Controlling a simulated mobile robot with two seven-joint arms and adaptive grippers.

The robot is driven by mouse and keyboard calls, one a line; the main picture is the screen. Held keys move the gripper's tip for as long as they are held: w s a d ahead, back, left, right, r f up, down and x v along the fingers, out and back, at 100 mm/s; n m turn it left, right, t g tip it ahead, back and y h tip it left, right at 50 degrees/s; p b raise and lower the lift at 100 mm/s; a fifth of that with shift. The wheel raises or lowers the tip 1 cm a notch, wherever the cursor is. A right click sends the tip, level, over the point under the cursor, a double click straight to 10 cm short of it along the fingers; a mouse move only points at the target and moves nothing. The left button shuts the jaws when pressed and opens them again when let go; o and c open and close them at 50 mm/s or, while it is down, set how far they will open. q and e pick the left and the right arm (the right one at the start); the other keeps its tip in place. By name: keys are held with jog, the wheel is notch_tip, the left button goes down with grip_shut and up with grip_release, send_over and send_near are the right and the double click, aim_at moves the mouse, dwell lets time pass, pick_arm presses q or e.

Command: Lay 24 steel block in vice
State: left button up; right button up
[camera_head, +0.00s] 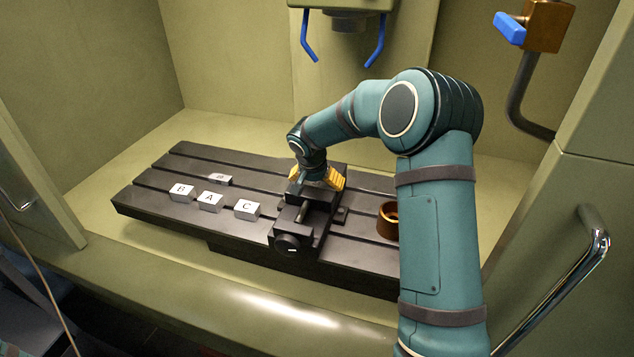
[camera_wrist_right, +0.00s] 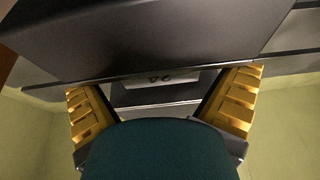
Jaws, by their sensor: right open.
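The vice (camera_head: 291,240) is dark and stands on the slotted table, its round screw end facing front. My right gripper (camera_head: 318,180), with yellow fingers, points down at the vice's rear part. In the right wrist view its two fingers are spread wide and open. Between them lies a grey steel block (camera_wrist_right: 160,80) whose marking reads like 24 upside down. It sits between dark vice surfaces; I cannot tell whether it rests fully on the vice bed. In the head view this block is hidden by the gripper. My left gripper is not in view.
Blocks B (camera_head: 181,193), A (camera_head: 210,202) and C (camera_head: 246,210) stand on the slotted table (camera_head: 150,205) left of the vice, with a small marked piece (camera_head: 220,179) behind them. A brown cup (camera_head: 386,221) stands right of the vice. A spindle with blue hooks (camera_head: 345,18) hangs above.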

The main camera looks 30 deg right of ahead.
jog(key=p+v, duration=0.1)
jog(key=v, duration=1)
jog(key=shift+s+r, duration=0.15)
jog(key=shift+r, duration=0.25)
